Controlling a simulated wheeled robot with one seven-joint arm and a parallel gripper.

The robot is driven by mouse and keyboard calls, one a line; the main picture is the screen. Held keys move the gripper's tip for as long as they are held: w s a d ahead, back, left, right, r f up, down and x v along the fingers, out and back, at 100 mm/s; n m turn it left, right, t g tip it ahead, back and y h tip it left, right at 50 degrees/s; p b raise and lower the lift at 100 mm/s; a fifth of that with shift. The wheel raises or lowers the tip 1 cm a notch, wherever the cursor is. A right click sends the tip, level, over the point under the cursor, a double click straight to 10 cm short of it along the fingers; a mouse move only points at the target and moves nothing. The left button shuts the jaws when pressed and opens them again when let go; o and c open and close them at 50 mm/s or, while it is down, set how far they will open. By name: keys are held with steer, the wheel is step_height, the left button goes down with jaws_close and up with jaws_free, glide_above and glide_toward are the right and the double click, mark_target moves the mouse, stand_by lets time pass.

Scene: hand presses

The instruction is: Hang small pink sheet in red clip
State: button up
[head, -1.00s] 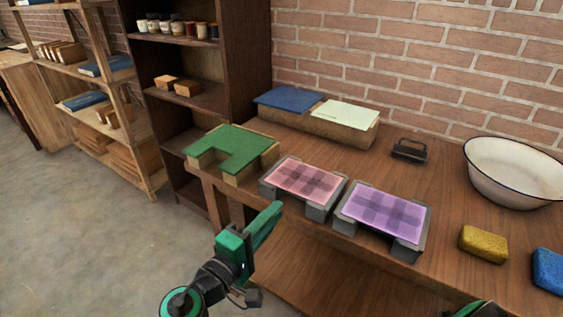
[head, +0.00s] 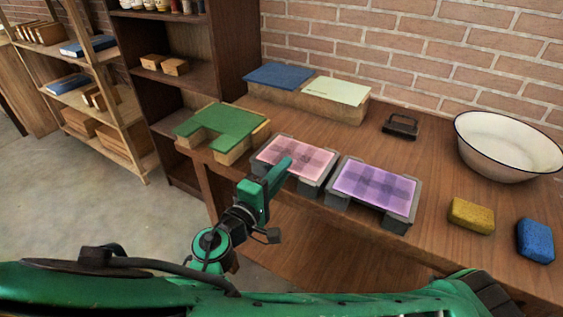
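A pink checked sheet (head: 300,153) lies flat on a grey stand near the front edge of the wooden table. A purple checked sheet (head: 377,187) lies on a similar grey stand to its right. My green gripper (head: 282,166) points up and right, and its tip overlaps the front left part of the pink sheet in the picture. I cannot tell whether it touches the sheet. The fingers show nearly edge-on, so their opening is unclear. I see no sheet held in them. No red clip is in view.
A green sheet (head: 222,123) lies on wooden blocks at the left. Blue (head: 279,76) and pale green (head: 337,91) sheets lie behind.

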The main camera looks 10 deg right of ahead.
steer(key=shift+c, duration=0.6)
jaws_close()
steer(key=shift+r, duration=1.5)
steer(key=shift+s+a, duration=0.1)
